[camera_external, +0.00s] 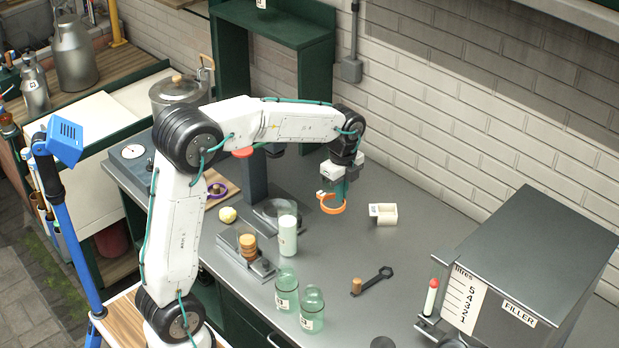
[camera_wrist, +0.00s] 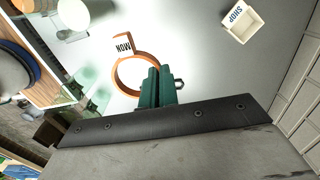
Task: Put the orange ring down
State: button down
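The orange ring (camera_external: 331,208) is held by my gripper (camera_external: 338,190) above the grey counter.
A small cream box (camera_external: 383,214) marked "SHOP" in the wrist view stands right of the ring. A white cylinder (camera_external: 288,235) and green glass jars (camera_external: 287,290) stand to the left and front.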

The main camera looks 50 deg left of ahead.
aim_at(339, 249)
notch_tip(339, 249, down, 17)
jog(key=shift+f, duration=0.2)
dwell(0.3)
jog(key=shift+f, duration=0.1)
jog(key=c, duration=1.7)
grip_release()
notch_tip(339, 249, up, 12)
jog(key=s+a+r+n, duration=0.1)
jog(key=s+r+n, duration=0.35)
jog(key=s, duration=0.25)
jog(key=s+n, duration=0.4)
jog(key=s, duration=0.5)
jog(key=s+a+r+n, duration=0.1)
jog(key=s+n, duration=0.4)
jog(key=s, duration=0.4)
jog(key=s+a+r+n+t, duration=0.1)
jog(key=s+n, duration=0.3)
jog(key=s, duration=0.5)
jog(key=shift+n, duration=0.25)
